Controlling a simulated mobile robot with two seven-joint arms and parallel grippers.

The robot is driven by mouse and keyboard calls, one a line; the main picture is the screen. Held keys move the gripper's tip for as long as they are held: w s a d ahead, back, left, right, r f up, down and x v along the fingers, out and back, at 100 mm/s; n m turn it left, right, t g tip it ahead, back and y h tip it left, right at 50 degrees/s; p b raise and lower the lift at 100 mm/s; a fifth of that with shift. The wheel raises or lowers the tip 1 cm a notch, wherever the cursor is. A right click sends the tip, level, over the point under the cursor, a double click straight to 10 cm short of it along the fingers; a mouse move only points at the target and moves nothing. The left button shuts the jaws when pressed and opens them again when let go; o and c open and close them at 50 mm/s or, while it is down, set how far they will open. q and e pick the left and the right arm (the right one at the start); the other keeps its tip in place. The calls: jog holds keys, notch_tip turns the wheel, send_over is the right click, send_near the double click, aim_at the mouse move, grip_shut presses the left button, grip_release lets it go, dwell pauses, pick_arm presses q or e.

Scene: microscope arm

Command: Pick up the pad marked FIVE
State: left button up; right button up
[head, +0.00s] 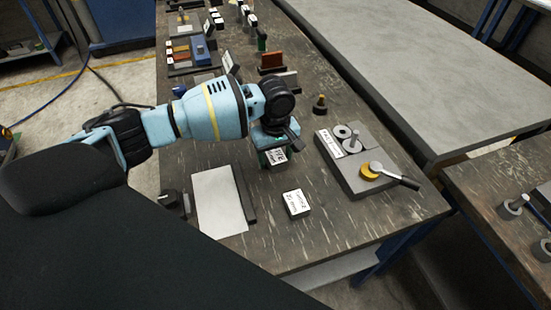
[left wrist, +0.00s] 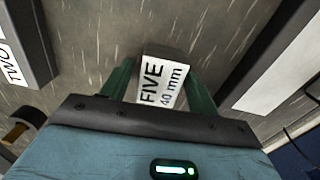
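The pad marked FIVE (left wrist: 163,82) is a dark block with a white label reading FIVE, 40 mm. It sits between the green fingers of my left gripper (left wrist: 162,75) in the left wrist view. The fingers lie along both its sides, close at the tips, and I cannot tell whether they press on it. In the head view my left gripper (head: 275,150) points down over the bench, and the FIVE label (head: 278,155) shows beneath it, partly hidden. Whether the pad rests on the bench is unclear. My right gripper is not in view.
Another white-labelled pad (head: 297,203) lies nearer on the bench (head: 275,240). A grey fixture (head: 363,185) with a lever stands to the right, and a pale plate (head: 218,200) lies to the left. A block labelled TWO (left wrist: 18,65) is at the left wrist view's upper left.

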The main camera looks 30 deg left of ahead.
aim_at(276, 157)
pick_arm(q)
grip_shut()
jog(key=shift+r, duration=0.1)
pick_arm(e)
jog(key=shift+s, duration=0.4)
pick_arm(q)
jog(key=shift+w+r, duration=0.1)
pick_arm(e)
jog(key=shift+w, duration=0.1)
